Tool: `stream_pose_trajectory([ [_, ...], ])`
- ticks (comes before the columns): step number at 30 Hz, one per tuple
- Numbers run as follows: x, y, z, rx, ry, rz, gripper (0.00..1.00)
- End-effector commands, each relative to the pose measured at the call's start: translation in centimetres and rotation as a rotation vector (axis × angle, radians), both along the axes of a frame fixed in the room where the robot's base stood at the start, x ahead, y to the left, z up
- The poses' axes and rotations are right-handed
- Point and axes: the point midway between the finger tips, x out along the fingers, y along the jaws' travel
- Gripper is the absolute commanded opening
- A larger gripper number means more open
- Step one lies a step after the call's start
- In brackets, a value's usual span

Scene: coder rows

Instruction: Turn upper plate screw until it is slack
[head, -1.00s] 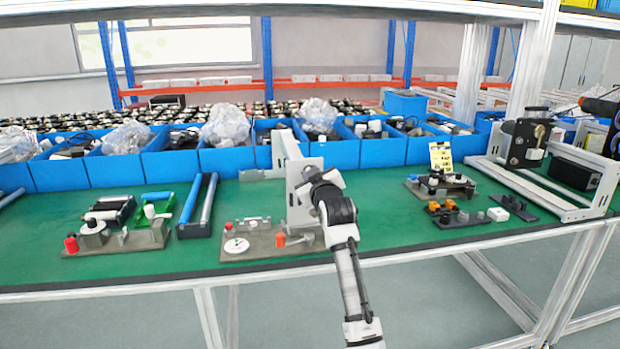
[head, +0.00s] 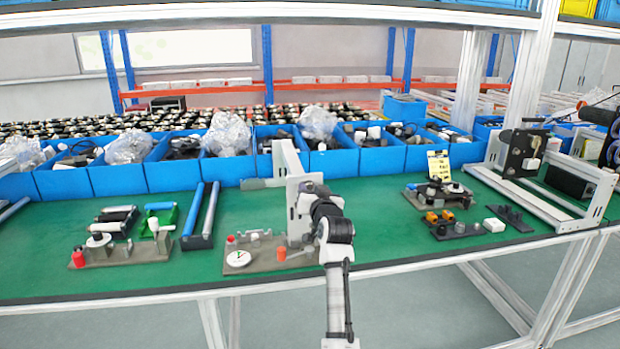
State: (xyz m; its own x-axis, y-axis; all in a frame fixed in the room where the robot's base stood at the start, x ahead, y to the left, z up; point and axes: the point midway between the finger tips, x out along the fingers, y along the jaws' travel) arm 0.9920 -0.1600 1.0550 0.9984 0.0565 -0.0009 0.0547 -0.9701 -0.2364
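A pale upright plate (head: 291,186) stands on the green table in the middle of the head view. My arm reaches up from the bottom of the picture to its right face. My gripper (head: 309,191) is at the upper part of the plate, close against it or touching; I cannot tell which. The dark wrist hides most of the gripper, so its fingers cannot be made out. No screw can be made out on the plate; the upper one may be hidden behind my gripper.
A grey fixture (head: 263,261) with a white disc and red and orange knobs sits left of my arm. Another fixture (head: 125,252) lies farther left. Blue bins (head: 220,172) line the back. A metal frame (head: 535,195) stands right.

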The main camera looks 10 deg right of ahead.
Motion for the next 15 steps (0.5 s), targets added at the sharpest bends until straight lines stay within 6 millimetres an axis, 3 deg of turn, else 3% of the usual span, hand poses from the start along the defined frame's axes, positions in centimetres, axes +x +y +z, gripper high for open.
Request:
stream_pose_trajectory([
  [6, 0.02, 0.06, 0.2, 0.178, 0.01, 0.001, 0.35],
  [15, 0.01, -0.02, -0.01, 0.189, 0.01, 0.0, 0.35],
])
